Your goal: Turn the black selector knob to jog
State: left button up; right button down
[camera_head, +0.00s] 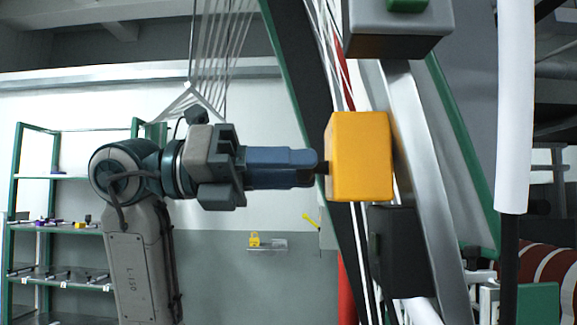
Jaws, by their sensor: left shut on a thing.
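A yellow box (360,157) is mounted on the machine frame right of centre. A small black knob (322,168) sticks out from its left side and is mostly hidden by my fingers. My left gripper (312,165) reaches in from the left with its blue fingers level, shut on the knob. The knob's pointer and any jog marking cannot be made out. My right gripper is out of view.
A grey box with a green button (407,5) hangs above the yellow box, and a dark box (398,250) sits below it. A slanted metal beam (425,160) runs behind. White webbing strands pass close by. Green shelves (62,230) stand far left.

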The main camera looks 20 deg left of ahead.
pick_arm(q)
jog(key=shift+r+n+p, duration=0.15)
jog(key=shift+n+p, duration=0.95)
jog(key=shift+n, duration=5.3)
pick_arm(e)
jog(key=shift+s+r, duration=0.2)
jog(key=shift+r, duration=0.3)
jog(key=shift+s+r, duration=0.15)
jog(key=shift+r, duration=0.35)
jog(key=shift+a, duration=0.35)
pick_arm(q)
jog(key=o, duration=0.9)
jog(key=shift+o, duration=0.3)
jog(key=shift+d, duration=0.1)
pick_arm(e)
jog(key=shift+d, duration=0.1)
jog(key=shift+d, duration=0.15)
pick_arm(q)
jog(key=b+v, duration=0.3)
jog(key=v, duration=0.8)
jog(key=shift+b, duration=0.4)
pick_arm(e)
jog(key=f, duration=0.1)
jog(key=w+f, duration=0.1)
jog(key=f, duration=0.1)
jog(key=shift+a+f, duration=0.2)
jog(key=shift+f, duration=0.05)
